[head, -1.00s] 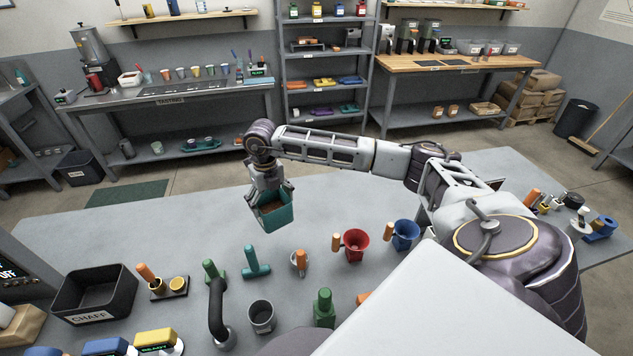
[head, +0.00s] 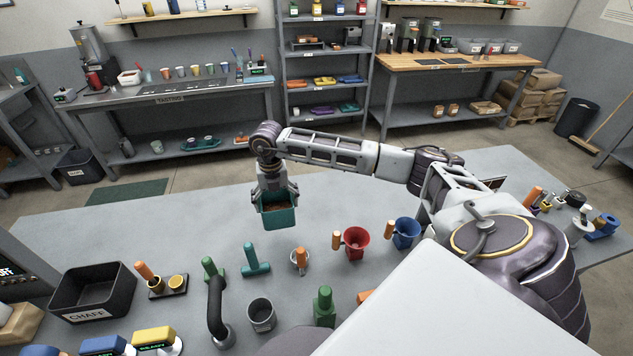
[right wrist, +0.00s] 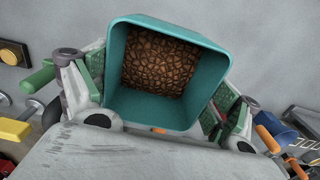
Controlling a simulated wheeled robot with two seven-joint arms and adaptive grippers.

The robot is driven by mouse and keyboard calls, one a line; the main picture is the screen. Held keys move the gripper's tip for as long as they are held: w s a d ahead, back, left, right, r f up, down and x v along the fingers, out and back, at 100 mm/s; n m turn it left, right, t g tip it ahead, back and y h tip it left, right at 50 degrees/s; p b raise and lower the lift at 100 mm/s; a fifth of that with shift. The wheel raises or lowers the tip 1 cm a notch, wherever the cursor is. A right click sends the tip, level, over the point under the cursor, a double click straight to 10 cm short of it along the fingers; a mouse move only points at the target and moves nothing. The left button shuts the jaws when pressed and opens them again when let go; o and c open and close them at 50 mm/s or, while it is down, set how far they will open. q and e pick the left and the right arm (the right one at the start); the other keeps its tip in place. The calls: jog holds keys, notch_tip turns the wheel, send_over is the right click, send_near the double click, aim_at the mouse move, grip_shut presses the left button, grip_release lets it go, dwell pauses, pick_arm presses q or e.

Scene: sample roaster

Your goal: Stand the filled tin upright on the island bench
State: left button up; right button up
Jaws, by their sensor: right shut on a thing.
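The filled tin (head: 279,215) is a teal, square, open-topped container. My right gripper (head: 275,194) is shut on it, with a finger on each of two opposite sides. In the head view the tin looks close to upright over the island bench (head: 130,232). I cannot tell whether its base touches the bench. The right wrist view looks into the tin (right wrist: 117,95), where brown beans (right wrist: 158,62) show inside. The gripper's pads (right wrist: 160,100) press on its left and right walls. My left gripper is not in view.
A black CHAFF bin (head: 92,290) stands at left. The bench left of the tin is clear.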

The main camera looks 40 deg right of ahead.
aim_at(277, 209)
jog(key=shift+f+p, duration=0.5)
jog(key=shift+f, duration=2.65)
jog(key=shift+f+p, duration=0.3)
jog(key=shift+f, duration=1.6)
jog(key=o, duration=0.9)
jog(key=shift+f, duration=0.1)
jog(key=shift+c, duration=0.2)
jog(key=shift+r, duration=0.2)
